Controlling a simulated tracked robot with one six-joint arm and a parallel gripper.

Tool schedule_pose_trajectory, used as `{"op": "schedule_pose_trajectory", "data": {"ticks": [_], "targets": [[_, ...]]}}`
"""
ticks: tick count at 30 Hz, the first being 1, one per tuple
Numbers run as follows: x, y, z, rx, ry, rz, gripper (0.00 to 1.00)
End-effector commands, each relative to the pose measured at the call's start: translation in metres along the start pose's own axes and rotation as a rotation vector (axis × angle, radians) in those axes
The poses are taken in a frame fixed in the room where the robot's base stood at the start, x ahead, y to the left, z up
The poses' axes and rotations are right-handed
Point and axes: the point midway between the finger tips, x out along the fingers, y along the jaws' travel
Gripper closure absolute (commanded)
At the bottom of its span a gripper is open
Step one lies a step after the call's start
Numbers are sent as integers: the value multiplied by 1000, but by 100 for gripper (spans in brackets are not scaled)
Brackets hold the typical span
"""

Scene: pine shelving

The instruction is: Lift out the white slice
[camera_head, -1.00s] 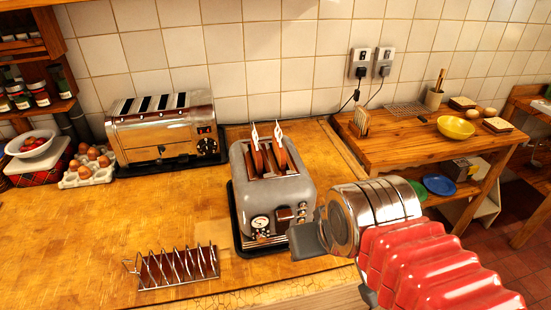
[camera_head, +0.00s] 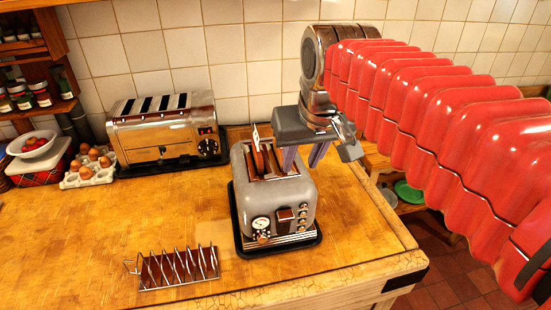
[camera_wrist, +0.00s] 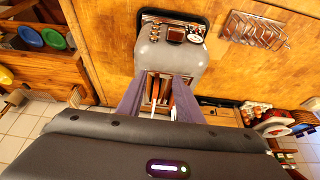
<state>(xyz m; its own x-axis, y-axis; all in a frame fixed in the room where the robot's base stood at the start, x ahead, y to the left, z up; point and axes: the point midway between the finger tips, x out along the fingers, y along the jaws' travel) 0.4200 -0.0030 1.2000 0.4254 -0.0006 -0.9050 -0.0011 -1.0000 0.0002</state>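The grey two-slot toaster (camera_head: 285,195) stands on a black tray on the worktop. In the head view a brown slice with a white pointed tip (camera_head: 258,155) stands up from its left slot. My gripper hides the right slot's slice there. The wrist view shows the toaster (camera_wrist: 170,55) with brown slice edges (camera_wrist: 155,92) and a white strip (camera_wrist: 174,112) in the slots. I cannot tell which slice is the white one. My gripper (camera_head: 304,158) points down over the toaster's right side, fingers apart. In the wrist view the open fingers (camera_wrist: 160,80) straddle the slot area, with no grip visible.
A chrome toaster (camera_head: 166,125) stands behind left, beside an egg carton (camera_head: 90,172). A wire toast rack (camera_head: 175,267) lies front left. The worktop between is clear. The tiled wall is close behind.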

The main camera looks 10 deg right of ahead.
Motion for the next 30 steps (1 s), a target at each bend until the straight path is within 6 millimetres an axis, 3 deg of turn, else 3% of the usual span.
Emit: {"op": "schedule_pose_trajectory", "data": {"ticks": [9, 15, 20, 30], "targets": [[-6, -1, -83, -1, -29, 0, 67], [-5, -1, -120, -1, -43, -1, 67], [-4, -2, -131, -2, -47, -1, 67], [-4, -2, -131, -2, -47, -1, 67]]}}
